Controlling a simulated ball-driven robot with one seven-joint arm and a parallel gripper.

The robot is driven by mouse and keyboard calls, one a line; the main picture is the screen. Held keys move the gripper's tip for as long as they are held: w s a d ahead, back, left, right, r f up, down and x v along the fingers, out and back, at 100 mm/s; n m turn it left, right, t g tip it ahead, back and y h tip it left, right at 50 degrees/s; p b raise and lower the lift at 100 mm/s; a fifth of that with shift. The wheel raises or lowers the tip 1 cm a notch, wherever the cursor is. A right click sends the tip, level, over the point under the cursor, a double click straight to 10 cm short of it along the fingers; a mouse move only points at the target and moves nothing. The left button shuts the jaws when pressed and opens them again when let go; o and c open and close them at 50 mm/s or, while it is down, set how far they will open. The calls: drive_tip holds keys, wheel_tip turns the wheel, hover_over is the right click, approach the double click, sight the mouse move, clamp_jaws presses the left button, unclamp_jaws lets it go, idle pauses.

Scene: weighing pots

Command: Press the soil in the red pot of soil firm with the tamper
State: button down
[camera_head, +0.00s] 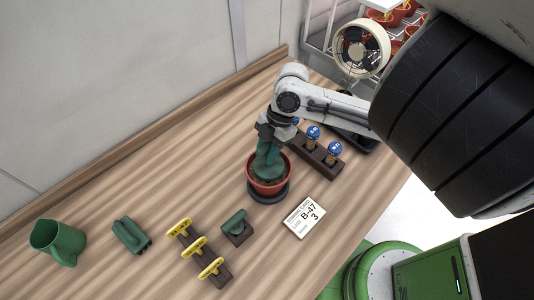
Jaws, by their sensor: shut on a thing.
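A red pot of soil (268,187) stands upright on a dark round saucer or scale plate (284,193) in the middle of the wooden table. My gripper (268,146) is right above the pot, pointing down. It is shut on a green tamper (267,166). The tamper's broad lower end is inside the pot's rim, over the dark soil. Whether it touches the soil cannot be told. Much of the soil is hidden by the tamper.
A dark block with blue-topped pegs (334,149) stands behind right. A card marked B-47 3 (305,216) lies at the pot's right front. A small green tool in a block (237,226), a rack of yellow tools (194,246), a green piece (131,236) and a green jug (58,241) stand left. A fan (361,48) is behind.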

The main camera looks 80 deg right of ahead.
sight(265, 145)
drive_tip(key=shift+r, duration=2.85)
